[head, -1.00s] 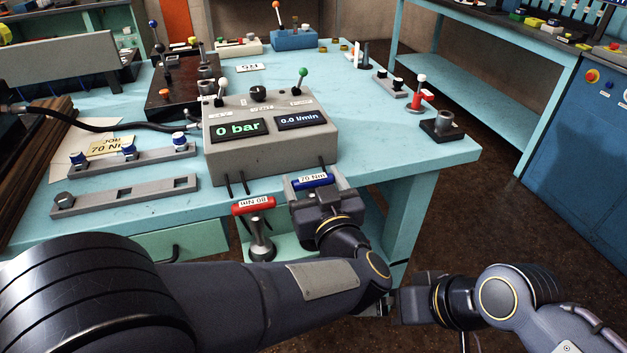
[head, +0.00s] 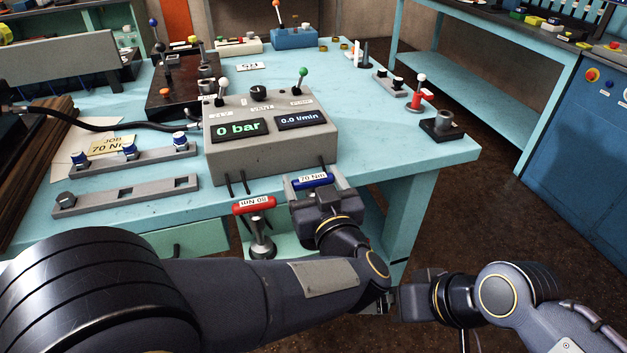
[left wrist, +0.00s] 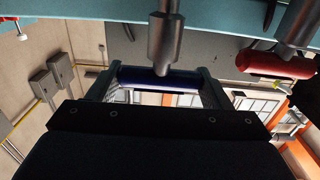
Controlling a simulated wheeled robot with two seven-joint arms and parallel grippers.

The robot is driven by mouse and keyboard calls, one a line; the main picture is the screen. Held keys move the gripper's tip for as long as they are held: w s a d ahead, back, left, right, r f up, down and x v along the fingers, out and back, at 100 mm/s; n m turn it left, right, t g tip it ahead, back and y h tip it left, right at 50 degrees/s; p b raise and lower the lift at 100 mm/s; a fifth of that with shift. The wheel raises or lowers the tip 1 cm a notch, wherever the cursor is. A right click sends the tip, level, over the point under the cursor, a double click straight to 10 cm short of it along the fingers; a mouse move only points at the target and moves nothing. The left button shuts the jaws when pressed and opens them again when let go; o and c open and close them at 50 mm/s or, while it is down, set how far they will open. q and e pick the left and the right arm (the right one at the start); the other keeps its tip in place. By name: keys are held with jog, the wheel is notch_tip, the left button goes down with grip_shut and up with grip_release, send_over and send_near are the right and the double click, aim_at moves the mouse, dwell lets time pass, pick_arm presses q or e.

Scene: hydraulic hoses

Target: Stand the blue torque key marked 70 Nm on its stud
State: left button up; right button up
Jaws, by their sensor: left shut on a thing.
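The blue torque key (head: 312,181), marked 70 Nm, is a short T-handle lying level between the fingers of my left gripper (head: 316,184). The gripper is shut on it at the table's front edge, right of the red key (head: 255,205). In the left wrist view the blue handle (left wrist: 150,84) spans the two fingers, with a steel cylinder (left wrist: 165,40) in front of it. I cannot tell whether that cylinder is the key's shank or a stud. Whatever is under the handle is hidden in the head view. My right gripper (head: 392,300) is low at the right; its fingers are unclear.
The red key stands upright on a steel post (head: 262,240) close left of my left gripper. The grey control box (head: 262,155) reading 0 bar is just behind. Slotted grey bars (head: 125,196) lie at left. The table's right front area (head: 400,160) is clear.

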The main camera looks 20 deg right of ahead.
pick_arm(q)
jog(key=shift+f+b, duration=1)
jog(key=shift+f, duration=0.55)
pick_arm(e)
jog(key=shift+f, duration=0.85)
pick_arm(q)
jog(key=o, duration=1.6)
jog(key=shift+s, duration=0.1)
